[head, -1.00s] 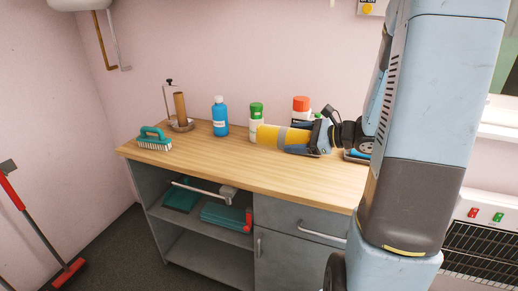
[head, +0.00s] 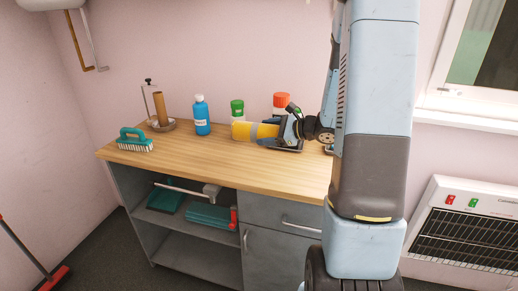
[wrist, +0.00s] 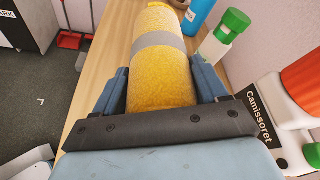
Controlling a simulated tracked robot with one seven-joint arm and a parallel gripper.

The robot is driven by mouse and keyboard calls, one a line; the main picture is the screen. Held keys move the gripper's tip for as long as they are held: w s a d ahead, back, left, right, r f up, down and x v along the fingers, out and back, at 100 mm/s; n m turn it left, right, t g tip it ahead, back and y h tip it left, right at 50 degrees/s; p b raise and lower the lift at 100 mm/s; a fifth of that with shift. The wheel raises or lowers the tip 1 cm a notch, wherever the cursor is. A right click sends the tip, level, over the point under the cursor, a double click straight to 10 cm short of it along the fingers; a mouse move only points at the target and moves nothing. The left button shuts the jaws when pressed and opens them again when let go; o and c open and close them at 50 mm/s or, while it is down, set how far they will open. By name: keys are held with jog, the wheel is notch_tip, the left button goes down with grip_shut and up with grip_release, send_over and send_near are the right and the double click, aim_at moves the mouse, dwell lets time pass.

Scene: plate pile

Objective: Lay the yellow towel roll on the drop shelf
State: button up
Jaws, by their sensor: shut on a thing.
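The yellow towel roll (head: 252,131) has a grey band and lies on its side in my gripper (head: 284,131), above the wooden worktop. In the wrist view the roll (wrist: 158,84) sits between the two blue fingers of my gripper (wrist: 160,92), pointing away from the palm. My gripper is shut on it. I cannot tell which surface is the drop shelf. Open grey shelves (head: 186,253) are under the left part of the worktop.
The worktop (head: 180,162) bears a teal brush (head: 134,141), a paper holder (head: 160,110), a blue bottle (head: 202,118), a green-capped bottle (head: 237,110) and a red-capped container (head: 281,104). The worktop's front left is clear. A heater (head: 465,235) is at right.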

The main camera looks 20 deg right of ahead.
jog(key=w+f, duration=0.6)
jog(key=shift+a+f, duration=0.2)
jog(key=shift+a, duration=0.05)
notch_tip(320, 180, down, 3)
jog(key=shift+s+r, duration=0.1)
jog(key=shift+c, duration=0.5)
jog(key=o, duration=1)
